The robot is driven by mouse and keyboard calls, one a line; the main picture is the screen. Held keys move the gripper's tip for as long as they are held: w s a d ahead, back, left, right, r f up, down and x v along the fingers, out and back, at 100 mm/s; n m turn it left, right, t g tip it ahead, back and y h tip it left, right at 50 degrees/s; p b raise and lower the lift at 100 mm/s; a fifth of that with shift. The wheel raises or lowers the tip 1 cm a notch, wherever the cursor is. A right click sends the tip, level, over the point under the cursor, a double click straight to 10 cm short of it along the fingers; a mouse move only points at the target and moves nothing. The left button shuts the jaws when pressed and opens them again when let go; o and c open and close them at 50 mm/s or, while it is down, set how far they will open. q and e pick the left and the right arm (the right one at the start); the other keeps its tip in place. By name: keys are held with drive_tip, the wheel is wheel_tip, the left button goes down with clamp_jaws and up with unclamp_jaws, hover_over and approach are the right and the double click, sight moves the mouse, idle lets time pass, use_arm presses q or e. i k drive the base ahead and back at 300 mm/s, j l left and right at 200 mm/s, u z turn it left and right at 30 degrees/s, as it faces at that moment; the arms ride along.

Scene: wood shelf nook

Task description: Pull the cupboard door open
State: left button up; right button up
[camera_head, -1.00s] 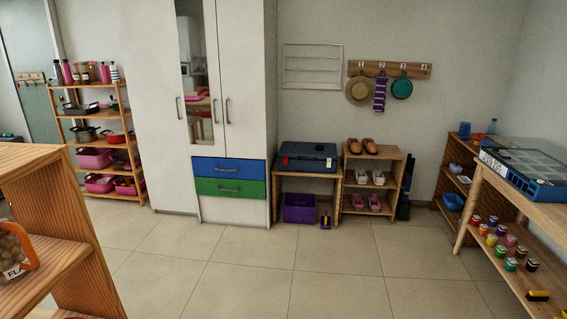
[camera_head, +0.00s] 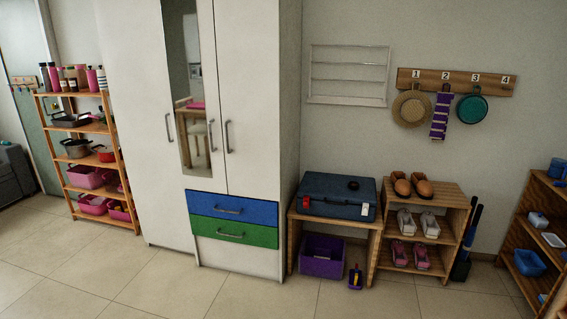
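The tall white cupboard (camera_head: 248,90) stands against the back wall, left of the middle. Its doors look shut. One door has a narrow mirror (camera_head: 188,85) and a vertical metal handle (camera_head: 211,135). Below the right doors are a blue drawer (camera_head: 232,208) and a green drawer (camera_head: 233,232), each with a bar handle. Neither of my grippers shows in the head view.
A wooden rack (camera_head: 98,165) with bottles, pots and pink bins stands left of the cupboard. A low stand with a blue case (camera_head: 337,195) and a shoe shelf (camera_head: 425,255) stand to its right. The tiled floor (camera_head: 150,285) in front is clear.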

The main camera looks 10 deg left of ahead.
sight(129, 31)
drive_tip(key=i+j+u, duration=0.2)
drive_tip(key=i+u, duration=0.25)
drive_tip(key=i, duration=0.15)
drive_tip(key=i+u, duration=0.5)
drive_tip(key=i+l, duration=0.05)
drive_tip(key=i, duration=0.05)
